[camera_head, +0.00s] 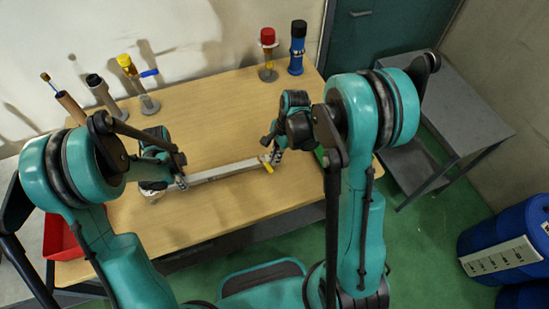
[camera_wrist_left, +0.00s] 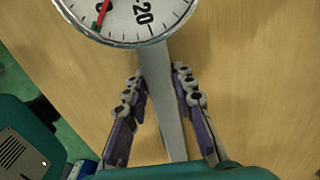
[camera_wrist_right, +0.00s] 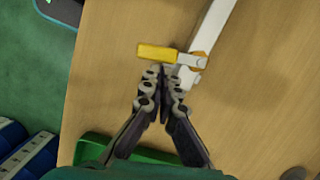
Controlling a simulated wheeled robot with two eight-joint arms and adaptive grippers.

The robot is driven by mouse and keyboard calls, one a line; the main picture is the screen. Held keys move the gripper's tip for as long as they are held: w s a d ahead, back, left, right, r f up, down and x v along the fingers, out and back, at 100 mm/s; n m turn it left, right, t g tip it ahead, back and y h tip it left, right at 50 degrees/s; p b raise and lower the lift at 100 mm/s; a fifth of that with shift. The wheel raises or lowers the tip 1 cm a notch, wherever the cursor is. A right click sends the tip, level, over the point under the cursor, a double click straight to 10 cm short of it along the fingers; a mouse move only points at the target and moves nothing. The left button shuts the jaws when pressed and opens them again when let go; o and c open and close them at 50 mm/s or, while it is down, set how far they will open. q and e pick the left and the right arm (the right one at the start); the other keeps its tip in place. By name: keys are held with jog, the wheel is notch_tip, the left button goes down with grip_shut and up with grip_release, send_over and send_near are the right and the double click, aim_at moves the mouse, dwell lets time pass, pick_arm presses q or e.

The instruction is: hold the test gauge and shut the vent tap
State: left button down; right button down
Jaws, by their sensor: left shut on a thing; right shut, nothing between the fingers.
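The test gauge has a round white dial (camera_wrist_left: 125,15) with a red pointer, and a pale straight bar (camera_head: 225,171) runs from it across the table. My left gripper (camera_head: 180,183) is shut on the bar just beside the dial; in the left wrist view its fingers (camera_wrist_left: 160,85) lie on both sides of the bar. The vent tap's yellow handle (camera_wrist_right: 157,53) is at the bar's other end and lies crosswise to it; it also shows in the head view (camera_head: 268,167). My right gripper (camera_wrist_right: 163,75) is shut and empty, its tips right beside the handle. Contact is unclear.
A red-capped vessel (camera_head: 268,50) and a dark blue bottle (camera_head: 297,48) stand at the table's back right. Several tall items, including a yellow-topped one (camera_head: 135,80), stand at back left. A red bin (camera_head: 60,237) is at left. The wooden table's (camera_head: 215,115) middle is clear.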

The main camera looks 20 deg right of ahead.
jog(key=w+d+r, duration=0.1)
jog(key=d+r, duration=0.5)
jog(key=r, duration=0.3)
jog(key=shift+w+r, duration=0.25)
jog(key=shift+r, duration=0.1)
jog(key=x, duration=1)
jog(key=shift+s+d+f, duration=0.2)
jog(key=shift+s+d, duration=0.05)
jog(key=shift+s, duration=0.15)
jog(key=a, duration=0.1)
jog(key=s+a, duration=0.1)
jog(key=a, duration=0.1)
jog(key=shift+a+r, duration=0.15)
jog(key=shift+a, duration=0.3)
